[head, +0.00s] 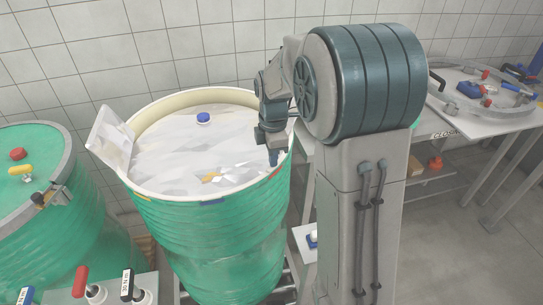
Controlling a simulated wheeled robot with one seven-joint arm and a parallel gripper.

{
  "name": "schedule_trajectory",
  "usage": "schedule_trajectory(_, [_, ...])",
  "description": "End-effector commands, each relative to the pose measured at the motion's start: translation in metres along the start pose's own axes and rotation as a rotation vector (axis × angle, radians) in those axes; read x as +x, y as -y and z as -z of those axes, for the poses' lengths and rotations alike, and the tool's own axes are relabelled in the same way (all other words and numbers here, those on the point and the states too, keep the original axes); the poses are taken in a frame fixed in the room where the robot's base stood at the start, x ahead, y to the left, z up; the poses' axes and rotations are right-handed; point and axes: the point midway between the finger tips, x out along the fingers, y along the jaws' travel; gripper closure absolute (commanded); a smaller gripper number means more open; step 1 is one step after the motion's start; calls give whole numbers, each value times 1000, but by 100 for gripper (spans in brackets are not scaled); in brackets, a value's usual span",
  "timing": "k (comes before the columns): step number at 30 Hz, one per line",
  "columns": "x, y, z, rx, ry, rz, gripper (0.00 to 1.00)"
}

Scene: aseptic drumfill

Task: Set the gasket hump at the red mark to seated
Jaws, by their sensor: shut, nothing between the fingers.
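The open green drum (215,245) stands at centre, with a cream rim (150,112) around its mouth. A small red mark (276,172) shows on the outside of the rim at the right front. My gripper (273,160) points down just inside the rim, close above and beside the red mark. Its fingers are shut and hold nothing. I cannot tell whether it touches the rim. A gasket hump at the red mark is too small or hidden to make out. A blue mark (212,202) is on the front of the rim.
A crumpled clear liner with a blue cap (203,118) fills the drum, its flap hanging over the left rim. A lidded green drum (30,190) stands left. Red (81,279) and black (128,284) handles are front left. A white table (480,115) with tools is right.

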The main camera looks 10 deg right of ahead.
Motion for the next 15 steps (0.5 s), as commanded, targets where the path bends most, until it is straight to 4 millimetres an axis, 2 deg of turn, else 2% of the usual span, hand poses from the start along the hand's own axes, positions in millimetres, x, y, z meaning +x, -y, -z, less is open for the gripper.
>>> schedule_trajectory(6, [23, 0, 0, 1, 0, 3, 100])
schedule_trajectory(15, [27, 2, 0, -1, 0, 12, 100])
